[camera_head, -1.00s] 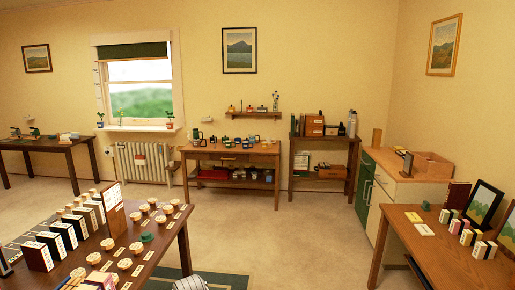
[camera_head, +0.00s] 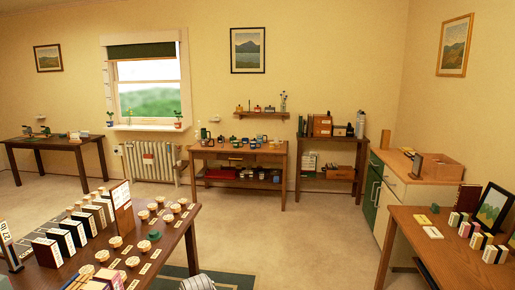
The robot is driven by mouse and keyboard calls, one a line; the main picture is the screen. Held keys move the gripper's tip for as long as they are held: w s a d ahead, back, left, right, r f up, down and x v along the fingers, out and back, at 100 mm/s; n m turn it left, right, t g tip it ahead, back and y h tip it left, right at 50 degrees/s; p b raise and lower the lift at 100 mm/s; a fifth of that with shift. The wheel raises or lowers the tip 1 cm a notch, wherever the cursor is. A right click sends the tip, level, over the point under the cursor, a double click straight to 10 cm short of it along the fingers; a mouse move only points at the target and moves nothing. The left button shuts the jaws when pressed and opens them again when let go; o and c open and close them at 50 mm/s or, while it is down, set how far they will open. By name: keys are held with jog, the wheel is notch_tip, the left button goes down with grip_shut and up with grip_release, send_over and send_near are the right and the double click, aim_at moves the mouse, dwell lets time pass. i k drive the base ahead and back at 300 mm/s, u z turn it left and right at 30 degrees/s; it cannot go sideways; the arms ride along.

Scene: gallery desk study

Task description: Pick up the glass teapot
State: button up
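I cannot pick out a glass teapot for certain in this view. Several small mugs and vessels stand on the wooden table (camera_head: 270,157) against the back wall, too small to tell which are glass. My gripper is not in view. A grey ribbed shape shows at the bottom edge, cut off by the frame.
A near table (camera_head: 172,246) at lower left holds boxes, round items and cards. A desk (camera_head: 408,248) with small boxes and frames stands at right, beside a green-and-white cabinet (camera_head: 391,196). Carpet (camera_head: 290,240) between them is clear up to the back table.

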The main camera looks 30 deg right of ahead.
aim_at(204, 144)
jog(key=z, duration=0.2)
jog(key=i, duration=0.85)
jog(key=z, duration=0.55)
jog(key=i, duration=0.8)
jog(key=z, duration=0.45)
jog(key=i, duration=0.8)
jog(key=z, duration=0.45)
jog(key=i, duration=2.3)
jog(key=u, duration=0.05)
